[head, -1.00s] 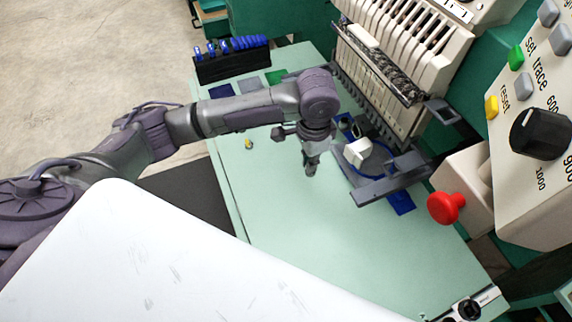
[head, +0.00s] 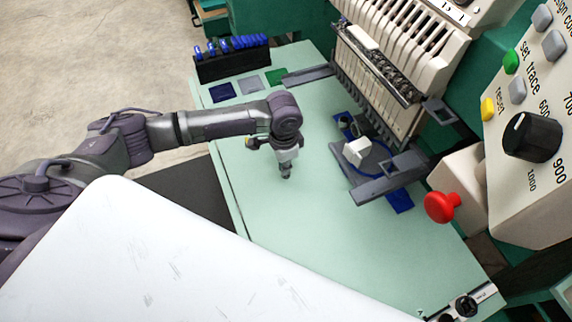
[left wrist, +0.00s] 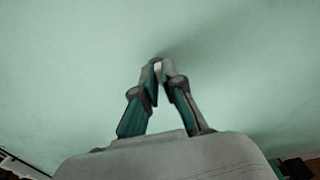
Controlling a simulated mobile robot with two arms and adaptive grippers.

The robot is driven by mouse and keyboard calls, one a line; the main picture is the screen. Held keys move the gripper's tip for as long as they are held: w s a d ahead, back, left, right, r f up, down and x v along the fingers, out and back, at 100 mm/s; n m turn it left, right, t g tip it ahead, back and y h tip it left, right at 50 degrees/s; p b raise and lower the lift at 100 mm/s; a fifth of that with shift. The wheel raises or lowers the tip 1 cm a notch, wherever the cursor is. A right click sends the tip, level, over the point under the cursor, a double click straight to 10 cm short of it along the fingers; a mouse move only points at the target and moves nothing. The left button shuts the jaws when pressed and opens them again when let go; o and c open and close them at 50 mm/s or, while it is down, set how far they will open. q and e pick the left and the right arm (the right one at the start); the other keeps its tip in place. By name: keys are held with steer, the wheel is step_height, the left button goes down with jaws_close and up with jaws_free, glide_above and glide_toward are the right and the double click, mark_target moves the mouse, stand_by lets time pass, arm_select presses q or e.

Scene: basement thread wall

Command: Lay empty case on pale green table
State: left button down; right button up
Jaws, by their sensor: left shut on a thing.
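The pale green table (head: 330,235) spans the middle of the head view. My left gripper (head: 286,175) points down over its open middle, left of the embroidery machine. In the left wrist view the gripper's fingertips (left wrist: 158,66) are closed together on a small pale piece (left wrist: 158,67), seemingly the case. Only a sliver of it shows between the tips, and I cannot tell whether it touches the table. My right gripper is not in view.
The machine's grey arm and hoop bracket (head: 385,185) stand to the right of the gripper. A black rack (head: 232,65) with blue items and coloured patches (head: 248,84) lie at the back left. A red knob (head: 440,207) juts out at right.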

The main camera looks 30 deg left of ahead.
arm_select(q)
steer(key=c, duration=1.3)
jaws_free()
steer(key=shift+f, duration=0.15)
step_height(320, 180, up, 12)
steer(key=shift+r, duration=0.2)
